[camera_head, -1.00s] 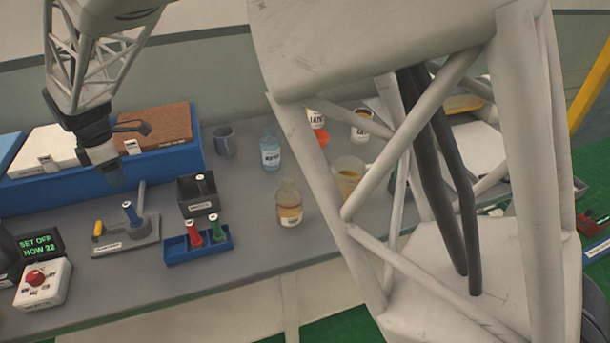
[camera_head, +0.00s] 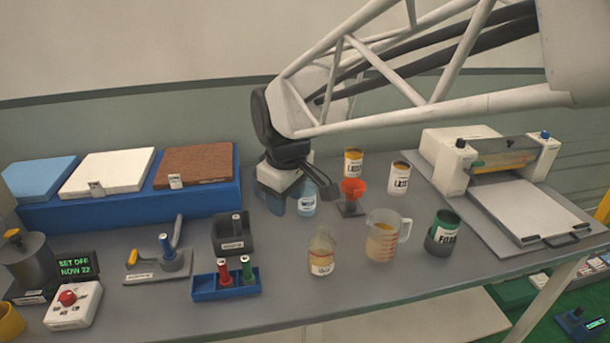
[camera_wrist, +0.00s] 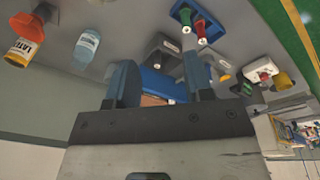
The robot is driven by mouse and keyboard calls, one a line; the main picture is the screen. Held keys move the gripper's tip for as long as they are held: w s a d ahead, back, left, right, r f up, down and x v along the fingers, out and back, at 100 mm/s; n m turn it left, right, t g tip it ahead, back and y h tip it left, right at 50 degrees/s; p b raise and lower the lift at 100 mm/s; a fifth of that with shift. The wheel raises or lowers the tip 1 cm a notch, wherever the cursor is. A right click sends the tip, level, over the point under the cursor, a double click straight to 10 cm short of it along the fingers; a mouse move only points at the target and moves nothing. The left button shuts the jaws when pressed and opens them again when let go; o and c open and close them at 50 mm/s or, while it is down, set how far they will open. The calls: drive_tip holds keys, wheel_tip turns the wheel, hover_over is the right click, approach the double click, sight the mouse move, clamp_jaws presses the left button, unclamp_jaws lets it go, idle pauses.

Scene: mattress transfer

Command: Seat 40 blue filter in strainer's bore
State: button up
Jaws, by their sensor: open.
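A blue-topped peg (camera_head: 165,243), apparently the blue filter, stands upright in a grey fixture (camera_head: 150,268) with a lever and yellow knob. I cannot read its label or tell how deep the peg sits. Red (camera_head: 224,270) and green (camera_head: 246,267) pegs stand in a blue rack (camera_head: 205,292). I cannot tell for sure which item is the strainer; an orange funnel (camera_head: 352,186) stands on a dark base at the back.
A dark box (camera_head: 232,240) with a grey peg stands behind the rack. An amber bottle (camera_head: 321,253), a measuring jug (camera_head: 382,240) and a green-rimmed can (camera_head: 442,235) stand right of it. A long blue tray (camera_head: 120,211) with mattress blocks lies at back left.

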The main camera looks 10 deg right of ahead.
drive_tip(key=s+d+f+m, duration=0.1)
drive_tip(key=s+d+m, duration=0.3)
drive_tip(key=s, duration=0.4)
drive_tip(key=s+d+f+m+t, duration=0.1)
drive_tip(key=s+d+m, duration=0.4)
drive_tip(key=s+d, duration=0.2)
drive_tip(key=shift+s+f+h, duration=0.25)
drive_tip(key=shift+s+h, duration=0.05)
drive_tip(key=shift+s, duration=0.3)
drive_tip(key=shift+o, duration=0.3)
